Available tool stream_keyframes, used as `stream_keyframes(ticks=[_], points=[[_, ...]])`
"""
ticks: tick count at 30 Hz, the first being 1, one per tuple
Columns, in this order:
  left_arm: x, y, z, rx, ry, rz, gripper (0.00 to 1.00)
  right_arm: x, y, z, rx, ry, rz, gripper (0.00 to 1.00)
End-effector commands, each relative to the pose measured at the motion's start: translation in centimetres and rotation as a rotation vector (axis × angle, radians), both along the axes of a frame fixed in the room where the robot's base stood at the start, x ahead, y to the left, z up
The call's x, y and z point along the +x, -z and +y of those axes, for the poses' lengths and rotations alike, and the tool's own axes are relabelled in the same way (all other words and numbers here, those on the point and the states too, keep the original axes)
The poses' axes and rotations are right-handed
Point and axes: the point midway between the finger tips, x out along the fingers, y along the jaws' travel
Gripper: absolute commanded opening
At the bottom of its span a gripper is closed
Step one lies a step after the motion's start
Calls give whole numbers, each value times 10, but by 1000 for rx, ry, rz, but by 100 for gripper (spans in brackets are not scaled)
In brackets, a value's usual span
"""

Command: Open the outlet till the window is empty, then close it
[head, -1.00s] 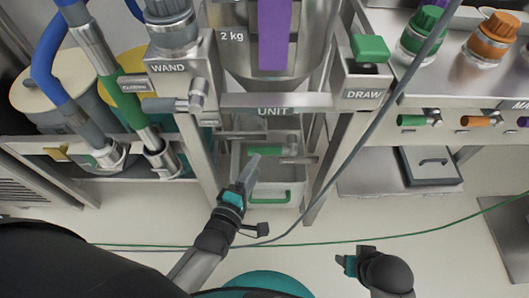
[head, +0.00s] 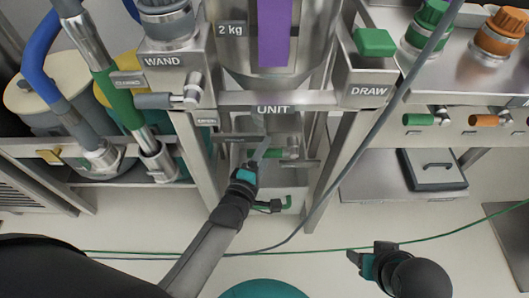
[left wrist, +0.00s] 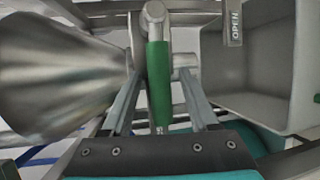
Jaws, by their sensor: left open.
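The steel hopper (head: 318,50) stands at top centre with a tall window (head: 273,35) filled purple. Below it, the outlet's green handle (head: 289,153) shows just right of my left gripper (head: 262,150). In the left wrist view the green handle (left wrist: 158,85) lies between the two open fingers (left wrist: 160,105); I cannot tell whether they touch it. An "OPEN" tag (left wrist: 234,22) hangs at the right there. A grey bin (left wrist: 255,75) is beside the outlet; its front (head: 262,192) shows under it in the head view. My right gripper (head: 360,263) is low right, its jaws unclear.
A grey cable (head: 345,165) runs diagonally right of the outlet. Frame posts (head: 322,178) flank the bin. A wand stand (head: 178,82) is at left, a green draw block (head: 375,42) at right.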

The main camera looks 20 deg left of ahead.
Motion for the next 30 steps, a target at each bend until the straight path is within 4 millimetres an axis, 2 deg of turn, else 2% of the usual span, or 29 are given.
stream_keyframes(ticks=[2,15,18,30], points=[[0,0,0,0,0,0,58,0,0,0,0,0,0,57],[0,0,0,0,0,0,9,0,0,0,0,0,0,57],[0,0,0,0,0,0,0,0,0,0,0,0,0,57],[0,0,0,0,0,0,0,0,0,0,0,0,0,57]])
